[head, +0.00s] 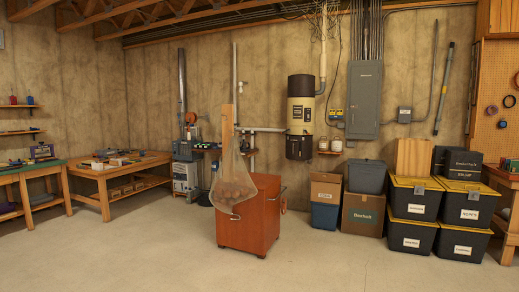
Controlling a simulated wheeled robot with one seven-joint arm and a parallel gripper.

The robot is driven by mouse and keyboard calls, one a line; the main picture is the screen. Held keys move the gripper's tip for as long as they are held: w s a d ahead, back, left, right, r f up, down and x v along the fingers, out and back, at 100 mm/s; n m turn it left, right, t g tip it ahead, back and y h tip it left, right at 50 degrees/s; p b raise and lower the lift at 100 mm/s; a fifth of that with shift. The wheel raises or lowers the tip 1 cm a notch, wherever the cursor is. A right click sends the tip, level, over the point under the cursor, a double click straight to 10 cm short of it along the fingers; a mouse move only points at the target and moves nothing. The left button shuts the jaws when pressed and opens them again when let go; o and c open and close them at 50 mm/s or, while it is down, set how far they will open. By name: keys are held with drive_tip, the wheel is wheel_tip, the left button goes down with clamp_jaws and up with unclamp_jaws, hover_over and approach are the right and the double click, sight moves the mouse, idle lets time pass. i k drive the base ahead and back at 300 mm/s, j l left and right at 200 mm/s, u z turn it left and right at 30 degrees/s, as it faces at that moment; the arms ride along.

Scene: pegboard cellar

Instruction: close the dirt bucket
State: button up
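A wall-mounted canister (300,112), black on top and beige below, hangs on the back wall left of the grey electrical panel. Its black lower part, which looks like the dirt bucket (298,148), is at the bottom of the unit. From this distance I cannot tell whether the bucket is seated or hanging apart. My gripper is not in view.
A reddish-brown wheeled cart (248,230) with a mesh bag (234,180) stands in front, left of the canister. Cardboard boxes (361,214) and black bins with yellow lids (411,202) line the wall at right. Workbenches (112,170) stand left. The foreground floor is clear.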

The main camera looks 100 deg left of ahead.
sight(297, 148)
drive_tip(key=u, duration=2.75)
drive_tip(key=i+z, duration=0.3)
drive_tip(key=i, duration=2.65)
drive_tip(key=i+l, duration=0.1)
drive_tip(key=i, duration=4.95)
